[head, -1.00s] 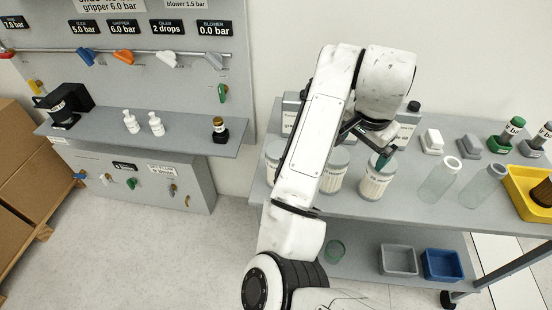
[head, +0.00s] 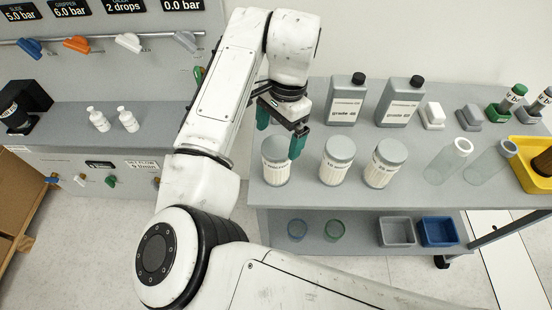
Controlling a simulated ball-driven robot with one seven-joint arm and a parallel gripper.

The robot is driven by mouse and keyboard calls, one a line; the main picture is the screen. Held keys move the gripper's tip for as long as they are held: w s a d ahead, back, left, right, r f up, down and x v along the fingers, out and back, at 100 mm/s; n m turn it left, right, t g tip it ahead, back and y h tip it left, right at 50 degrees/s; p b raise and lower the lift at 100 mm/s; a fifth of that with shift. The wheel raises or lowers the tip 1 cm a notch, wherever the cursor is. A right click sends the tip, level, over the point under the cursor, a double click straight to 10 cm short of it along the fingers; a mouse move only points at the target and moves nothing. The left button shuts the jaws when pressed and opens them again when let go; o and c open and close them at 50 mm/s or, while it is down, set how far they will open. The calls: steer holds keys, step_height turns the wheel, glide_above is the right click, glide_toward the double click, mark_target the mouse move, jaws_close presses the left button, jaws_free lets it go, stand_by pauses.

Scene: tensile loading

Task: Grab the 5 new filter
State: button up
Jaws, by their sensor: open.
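Three white filter canisters with grey lids stand upright in a row on the grey cart top: left (head: 276,172), middle (head: 336,170) and right (head: 382,175). Their labels are too small to read surely, so I cannot tell which is the 5. My gripper (head: 281,131), with green fingers, is open and empty. In the picture its fingers are just above and over the back of the left canister's lid. I cannot tell the exact height or whether they touch. A brown ribbed cylinder (head: 544,162) sits in a yellow tray (head: 520,176) at the right.
Two grey bottles (head: 346,102) (head: 400,102) stand behind the canisters. Small blocks and bottles line the back. A grey bin (head: 397,232) and a blue bin (head: 438,232) sit on the lower shelf.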

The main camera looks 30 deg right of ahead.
mark_target(277, 145)
steer(key=shift+s+a+f+p, duration=0.1)
steer(key=shift+f+p, duration=0.1)
steer(key=shift+f, duration=0.65)
steer(key=shift+s+a+f+p, duration=0.1)
steer(key=shift+a+f+p, duration=0.1)
steer(key=shift+f, duration=0.7)
steer(key=shift+a+f+p, duration=0.1)
steer(key=shift+f+p, duration=0.1)
steer(key=shift+f, duration=0.65)
steer(key=shift+c, duration=0.4)
steer(key=c, duration=1.1)
steer(key=shift+r, duration=0.1)
